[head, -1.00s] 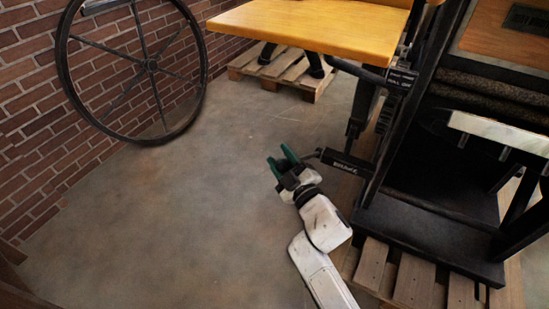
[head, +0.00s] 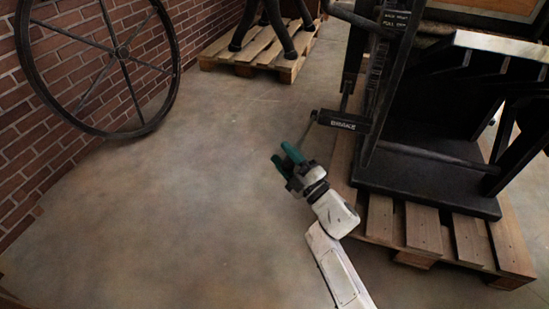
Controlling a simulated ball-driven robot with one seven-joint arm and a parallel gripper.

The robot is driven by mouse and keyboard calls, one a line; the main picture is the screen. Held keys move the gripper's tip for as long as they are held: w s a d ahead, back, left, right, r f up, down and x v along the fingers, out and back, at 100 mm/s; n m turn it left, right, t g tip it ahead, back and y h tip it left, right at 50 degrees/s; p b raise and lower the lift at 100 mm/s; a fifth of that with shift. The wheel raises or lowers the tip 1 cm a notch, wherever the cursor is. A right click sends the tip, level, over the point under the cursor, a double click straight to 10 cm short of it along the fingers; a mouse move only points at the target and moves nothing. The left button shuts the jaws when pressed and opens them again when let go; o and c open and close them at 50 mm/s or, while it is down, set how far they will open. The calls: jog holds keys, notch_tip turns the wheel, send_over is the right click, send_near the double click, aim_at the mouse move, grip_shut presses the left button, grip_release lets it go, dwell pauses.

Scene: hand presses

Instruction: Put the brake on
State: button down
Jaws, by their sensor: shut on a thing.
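The brake lever (head: 343,121) is a black bar with a white BRAKE label, low on the left side of the black press. A thin rod (head: 309,130) runs from its left end down to my gripper. My gripper (head: 285,156) has green fingers and is below and left of the label, over the floor. It is shut on the brake lever's rod; the fingers and wrist hide the exact contact.
The black press (head: 425,180) stands on a wooden pallet (head: 420,228) at the right. A large spoked wheel (head: 122,52) leans by the brick wall (head: 50,100) at the left. Another pallet (head: 285,68) with dark legs on it is at the back. The floor (head: 180,210) between is clear.

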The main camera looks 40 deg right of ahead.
jog(key=shift+s+f, duration=0.1)
jog(key=shift+f, duration=0.3)
jog(key=shift+a+f, duration=0.1)
jog(key=shift+f, duration=0.1)
jog(key=c, duration=0.7)
grip_release()
jog(key=shift+r, duration=0.15)
jog(key=shift+s, duration=0.3)
jog(key=p+v, duration=0.2)
jog(key=v, duration=0.8)
jog(key=shift+s, duration=0.1)
